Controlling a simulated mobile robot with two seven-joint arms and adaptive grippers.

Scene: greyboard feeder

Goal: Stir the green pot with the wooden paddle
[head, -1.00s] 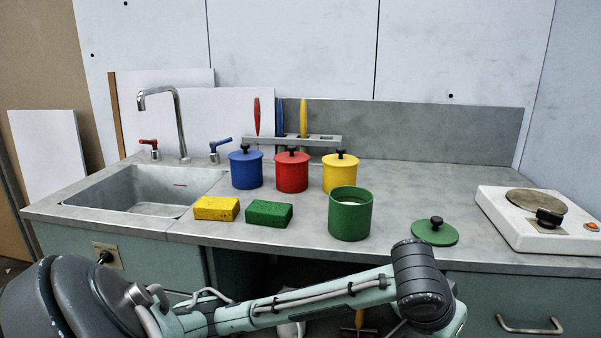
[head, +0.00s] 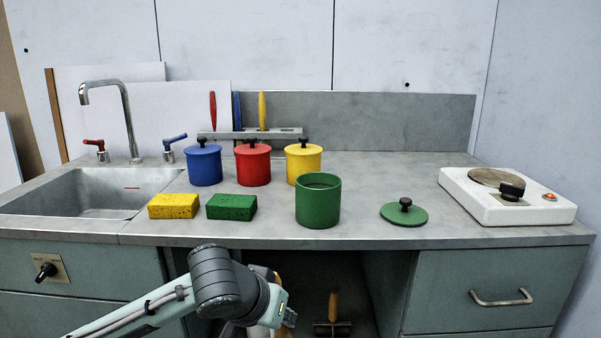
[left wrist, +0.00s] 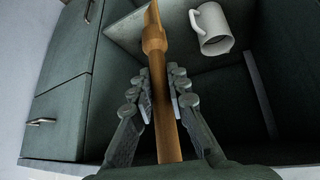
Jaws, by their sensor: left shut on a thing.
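The green pot (head: 318,205) stands open on the counter near its front edge. Its green lid (head: 404,215) lies to its right on the counter. In the left wrist view my left gripper (left wrist: 160,92) is shut on the wooden paddle (left wrist: 157,62), with the shaft running between its fingers. In the head view my left gripper (head: 286,316) is low, below the counter's front edge and left of the pot; the paddle is mostly hidden there by my arm. My right gripper is not in view.
Blue (head: 204,166), red (head: 253,167) and yellow (head: 304,165) lidded pots stand behind. Yellow (head: 174,206) and green (head: 231,207) sponges lie left, a hotplate (head: 506,205) right. The counter edge (head: 370,243) is above my gripper. A white mug (left wrist: 212,28) is in the open cabinet.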

